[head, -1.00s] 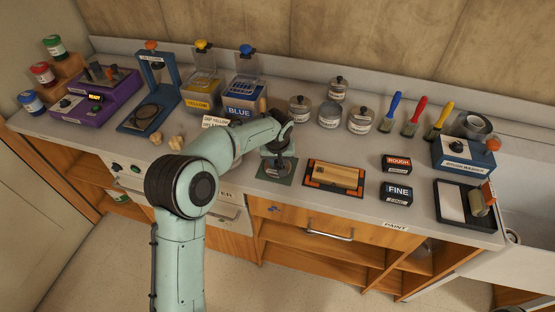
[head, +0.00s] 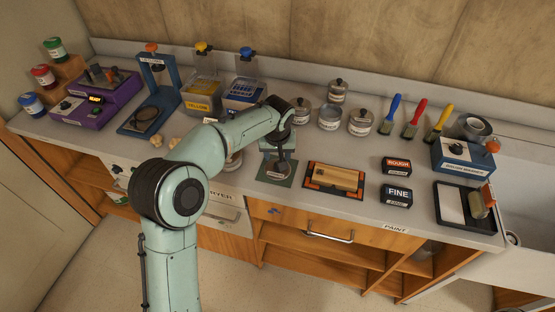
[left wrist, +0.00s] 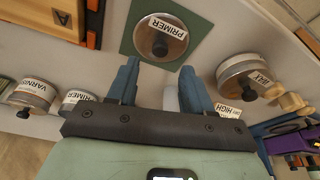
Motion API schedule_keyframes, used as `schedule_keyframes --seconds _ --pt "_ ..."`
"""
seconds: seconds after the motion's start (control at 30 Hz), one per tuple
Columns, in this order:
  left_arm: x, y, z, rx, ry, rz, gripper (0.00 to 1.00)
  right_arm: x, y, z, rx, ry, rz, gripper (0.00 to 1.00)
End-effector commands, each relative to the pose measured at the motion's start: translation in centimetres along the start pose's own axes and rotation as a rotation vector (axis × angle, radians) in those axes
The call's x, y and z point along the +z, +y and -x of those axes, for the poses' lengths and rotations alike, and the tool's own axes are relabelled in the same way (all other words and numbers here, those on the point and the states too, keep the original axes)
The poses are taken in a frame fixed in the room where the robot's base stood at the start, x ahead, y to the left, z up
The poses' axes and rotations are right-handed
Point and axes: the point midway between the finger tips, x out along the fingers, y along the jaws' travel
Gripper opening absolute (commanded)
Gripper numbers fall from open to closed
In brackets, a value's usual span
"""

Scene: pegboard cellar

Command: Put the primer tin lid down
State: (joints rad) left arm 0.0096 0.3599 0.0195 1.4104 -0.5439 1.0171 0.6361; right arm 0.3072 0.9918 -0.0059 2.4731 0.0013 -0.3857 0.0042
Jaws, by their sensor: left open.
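The primer tin lid (head: 277,171) is a round metal disc with a dark knob and a white label. It lies flat on a dark green square mat (head: 264,176) on the counter. In the left wrist view the lid (left wrist: 172,27) reads PRIMER and lies on the green mat (left wrist: 203,22). My left gripper (head: 278,153) is just above the lid; its open fingers (left wrist: 160,68) are empty and apart from the knob. My right gripper is not in view.
A wooden block on an orange-cornered black tray (head: 311,184) lies right of the mat. A lidded tin labelled WAX (left wrist: 241,66) stands left of the mat, partly behind my arm in the head view. ROUGH and FINE boxes (head: 397,195) stand farther right. Bare counter separates these.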

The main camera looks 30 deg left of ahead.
Motion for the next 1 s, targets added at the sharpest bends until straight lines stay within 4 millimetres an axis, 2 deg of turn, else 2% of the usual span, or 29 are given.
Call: schedule_keyframes --seconds 0.1,0.33,1.0 --pt "-0.1 0.1 2.7 0.002 0.004 -0.001 0.50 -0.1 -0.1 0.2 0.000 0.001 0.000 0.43" --pt "-0.1 0.0 5.7 0.000 0.002 -0.002 0.50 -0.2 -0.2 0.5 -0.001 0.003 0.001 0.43" --pt "0.0 0.0 6.2 -0.001 0.000 -0.001 0.50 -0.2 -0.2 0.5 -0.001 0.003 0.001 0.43"
